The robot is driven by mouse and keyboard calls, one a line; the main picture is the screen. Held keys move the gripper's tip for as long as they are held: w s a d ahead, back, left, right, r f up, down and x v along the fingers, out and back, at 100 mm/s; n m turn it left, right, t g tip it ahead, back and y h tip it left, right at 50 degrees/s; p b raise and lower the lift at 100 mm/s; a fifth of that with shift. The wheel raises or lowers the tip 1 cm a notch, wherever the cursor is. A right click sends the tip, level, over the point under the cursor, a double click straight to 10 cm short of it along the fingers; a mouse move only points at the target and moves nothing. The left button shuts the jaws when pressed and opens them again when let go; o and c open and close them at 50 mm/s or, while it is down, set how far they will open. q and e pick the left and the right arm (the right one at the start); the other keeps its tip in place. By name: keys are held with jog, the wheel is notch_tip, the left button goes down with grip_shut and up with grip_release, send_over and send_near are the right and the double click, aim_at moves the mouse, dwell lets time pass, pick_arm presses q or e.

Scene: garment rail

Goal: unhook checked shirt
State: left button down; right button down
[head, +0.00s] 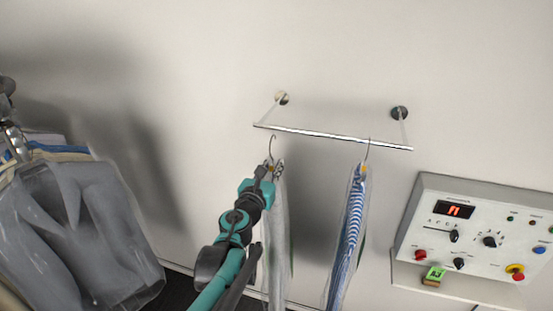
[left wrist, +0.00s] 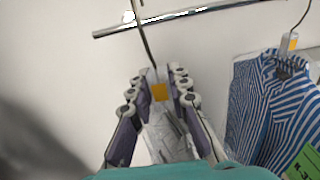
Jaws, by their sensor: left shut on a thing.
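My left gripper (head: 268,170) is just below the left part of the wall rail (head: 330,137). In the left wrist view its fingers (left wrist: 160,85) are shut on the hanger neck with an orange tag (left wrist: 159,92). A pale garment in clear cover (head: 279,230) hangs below this hanger; no check pattern can be made out on it. The hanger's hook (head: 272,147) appears just under the rail in the head view. In the left wrist view the hook's wire passes in front of the rail (left wrist: 195,13). Whether they touch is unclear. My right gripper is out of view.
A blue-and-white striped shirt (head: 353,215) hangs from the rail to the right; it also shows in the left wrist view (left wrist: 265,105). A control panel (head: 475,235) is at the right. Grey covered garments (head: 75,225) hang at the left. Bare wall lies between.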

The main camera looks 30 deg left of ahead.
pick_arm(q)
jog(key=p+v, duration=0.6)
jog(key=v, duration=0.7)
jog(key=shift+s, duration=0.4)
jog(key=shift+f, duration=0.1)
